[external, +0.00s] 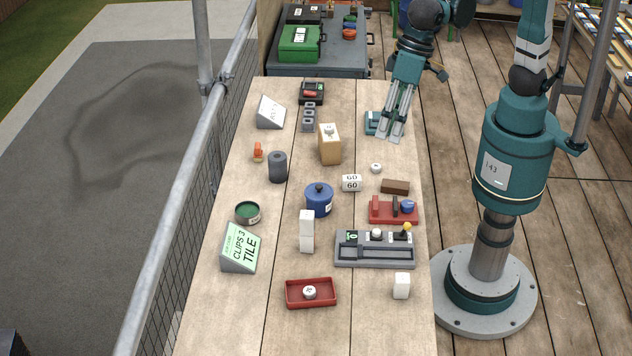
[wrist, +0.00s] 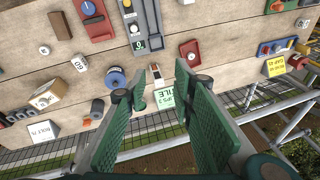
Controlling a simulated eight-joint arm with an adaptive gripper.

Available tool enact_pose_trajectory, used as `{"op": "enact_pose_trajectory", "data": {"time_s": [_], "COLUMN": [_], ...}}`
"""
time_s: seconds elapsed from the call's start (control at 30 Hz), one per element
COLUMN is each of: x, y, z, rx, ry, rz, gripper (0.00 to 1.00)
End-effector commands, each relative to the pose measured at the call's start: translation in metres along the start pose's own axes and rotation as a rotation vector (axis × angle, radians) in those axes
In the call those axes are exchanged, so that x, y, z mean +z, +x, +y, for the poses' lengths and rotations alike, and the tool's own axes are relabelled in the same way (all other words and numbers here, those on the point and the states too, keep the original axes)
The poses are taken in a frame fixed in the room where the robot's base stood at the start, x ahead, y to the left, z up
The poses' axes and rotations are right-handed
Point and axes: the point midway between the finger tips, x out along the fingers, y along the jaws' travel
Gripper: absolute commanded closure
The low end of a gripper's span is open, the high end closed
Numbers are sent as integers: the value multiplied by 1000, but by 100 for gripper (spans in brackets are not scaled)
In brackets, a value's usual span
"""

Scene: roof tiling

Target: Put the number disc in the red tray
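The red tray (external: 311,281) sits at the near end of the table, and it also shows in the wrist view (wrist: 190,52). A small white disc with a dark mark (external: 309,292) lies inside it. Another small white disc (external: 376,168) lies on the bare table to the right of the white 60 block; it also shows in the wrist view (wrist: 44,50). Its marking is too small to read. My gripper (external: 389,137) is above the far right part of the table, away from both discs. In the wrist view its fingers (wrist: 160,98) stand apart with nothing held between them.
A white 60 block (external: 352,183), brown block (external: 395,186), red holder (external: 393,213), blue pot (external: 318,200) and wooden block (external: 329,145) stand mid-table. A grey panel (external: 374,255) and white upright block (external: 307,232) are nearer the tray. A railing runs along the left.

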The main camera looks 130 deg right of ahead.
Motion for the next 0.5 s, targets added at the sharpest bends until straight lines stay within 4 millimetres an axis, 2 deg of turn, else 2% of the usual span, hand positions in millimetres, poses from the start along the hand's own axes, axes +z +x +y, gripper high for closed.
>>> {"op": "enact_pose_trajectory", "data": {"time_s": [0.2, 0.5], "x": [20, 49], "y": [-23, -45], "z": [36, 84], "rx": [-35, -81], "ry": [-121, -290], "rz": [21, 58], "gripper": [74, 74]}}
